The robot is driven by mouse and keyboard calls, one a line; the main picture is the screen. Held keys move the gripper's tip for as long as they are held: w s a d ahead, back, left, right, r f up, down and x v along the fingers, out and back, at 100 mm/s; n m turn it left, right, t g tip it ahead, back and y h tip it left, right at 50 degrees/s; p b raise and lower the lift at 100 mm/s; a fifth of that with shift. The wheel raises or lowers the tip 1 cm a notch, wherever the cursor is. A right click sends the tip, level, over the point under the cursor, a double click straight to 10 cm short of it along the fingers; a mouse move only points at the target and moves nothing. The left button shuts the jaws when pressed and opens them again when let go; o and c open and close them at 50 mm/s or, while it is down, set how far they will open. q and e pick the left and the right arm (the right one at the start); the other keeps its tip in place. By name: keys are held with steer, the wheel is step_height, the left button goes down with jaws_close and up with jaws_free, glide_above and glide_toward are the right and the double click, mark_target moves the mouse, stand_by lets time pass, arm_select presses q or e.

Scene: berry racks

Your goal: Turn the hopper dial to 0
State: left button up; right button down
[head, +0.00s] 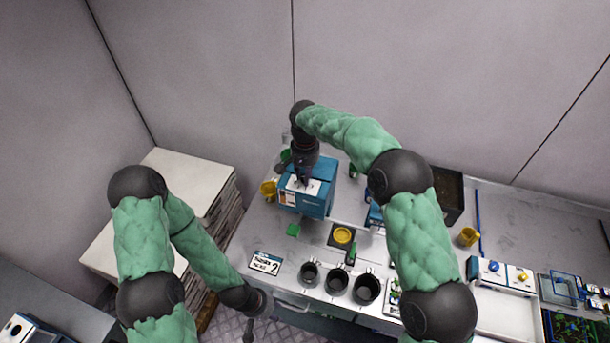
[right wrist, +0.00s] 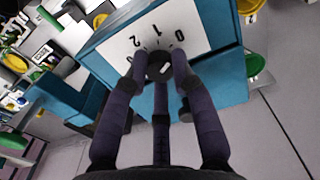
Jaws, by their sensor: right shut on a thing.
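The hopper is a blue box (head: 316,203) on the far part of the bench. It carries a white dial plate (right wrist: 204,18) marked 0, 1 and 2, also seen in the head view (head: 293,185). The dark dial knob (right wrist: 158,72) shows a small white mark on its face; which number it points to is unclear. My right gripper (right wrist: 160,62) is shut on the knob; in the head view it comes down onto the box top (head: 304,184). My left gripper (head: 249,333) hangs low by the bench's front edge, away from the hopper; its fingers are unclear.
A yellow cup (head: 268,190) stands just left of the hopper. A yellow dish on a dark square (head: 342,236) and several black cups (head: 338,279) lie nearer the front. A sign (head: 265,263) stands at the front left. A dark bin (head: 448,194) is at the right.

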steer(key=shift+m, duration=0.4)
steer(key=c, duration=1)
jaws_free()
steer(key=shift+c, duration=0.2)
step_height(320, 180, up, 12)
